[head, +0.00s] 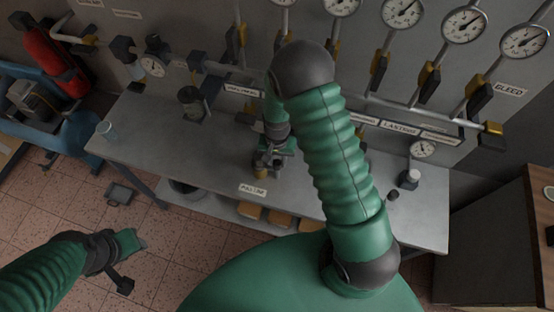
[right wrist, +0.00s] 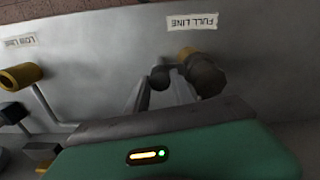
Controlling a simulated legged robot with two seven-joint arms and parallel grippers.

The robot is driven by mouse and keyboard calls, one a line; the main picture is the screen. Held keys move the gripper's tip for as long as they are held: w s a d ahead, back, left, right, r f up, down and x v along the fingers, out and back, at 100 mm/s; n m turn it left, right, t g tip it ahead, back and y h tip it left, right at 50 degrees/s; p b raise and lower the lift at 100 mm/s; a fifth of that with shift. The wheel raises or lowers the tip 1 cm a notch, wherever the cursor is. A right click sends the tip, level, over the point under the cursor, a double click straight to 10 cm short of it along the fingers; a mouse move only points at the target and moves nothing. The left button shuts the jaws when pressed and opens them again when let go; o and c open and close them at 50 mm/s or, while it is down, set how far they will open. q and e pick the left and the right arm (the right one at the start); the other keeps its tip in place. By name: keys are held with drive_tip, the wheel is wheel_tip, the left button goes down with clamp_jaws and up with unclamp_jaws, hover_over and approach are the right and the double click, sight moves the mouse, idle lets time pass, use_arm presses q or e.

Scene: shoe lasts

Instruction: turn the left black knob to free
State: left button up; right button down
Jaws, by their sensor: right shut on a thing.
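In the right wrist view a small dark knob (right wrist: 160,78) sits between the two fingers of my right gripper (right wrist: 163,88), below the upside-down FULL LINE label (right wrist: 192,22). The gripper is shut on it; its turned position is hard to tell. A thicker dark and brass fitting (right wrist: 205,75) stands just to the right. In the head view the right gripper (head: 268,160) is over the bench, above a small brass part (head: 262,172), and the forearm hides much around it. My left gripper (head: 123,284) hangs over the floor, away from the bench; its fingers are unclear.
Pipes with gauges (head: 464,25) and yellow-and-black valves line the wall. In the wrist view another brass fitting (right wrist: 22,75) stands at left by the LOW LINE label (right wrist: 18,42).

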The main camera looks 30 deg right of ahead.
drive_tip(key=n+b, duration=0.1)
drive_tip(key=n, duration=0.2)
drive_tip(key=shift+n, duration=0.4)
drive_tip(key=n, duration=0.4)
drive_tip(key=shift+n, duration=0.3)
drive_tip(key=n, duration=0.4)
drive_tip(key=shift+n, duration=0.3)
drive_tip(key=n+p, duration=0.1)
drive_tip(key=n, duration=0.3)
drive_tip(key=shift+n, duration=0.4)
drive_tip(key=shift+w, duration=0.1)
drive_tip(key=c, duration=1.3)
unclamp_jaws()
drive_tip(key=shift+o, duration=1)
